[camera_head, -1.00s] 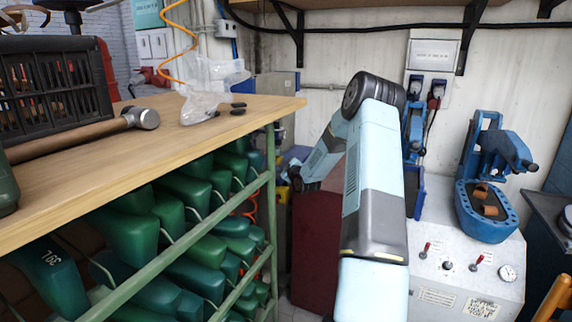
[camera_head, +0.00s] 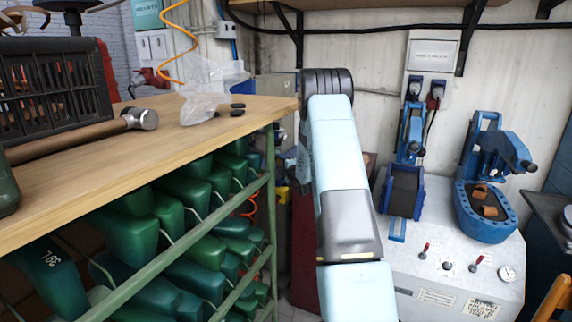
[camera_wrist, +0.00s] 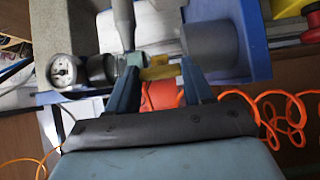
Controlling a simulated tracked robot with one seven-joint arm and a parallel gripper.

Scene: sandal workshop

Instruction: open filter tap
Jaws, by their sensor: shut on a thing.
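The filter tap (camera_wrist: 160,71) shows in the wrist view as a small yellow piece between my fingertips. My gripper (camera_wrist: 160,67) has one blue finger on each side of it and is shut on it. A grey cylinder (camera_wrist: 208,43) is just beyond and right of the tap, and a round white gauge (camera_wrist: 63,70) is to the left. In the head view my arm hides the gripper and the tap.
An orange coiled hose (camera_wrist: 283,118) hangs close to the right of my gripper. In the head view, a wooden bench (camera_head: 150,130) above a rack of green shoe lasts (camera_head: 205,250) borders my arm on the left. A machine (camera_head: 455,270) with blue presses stands right.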

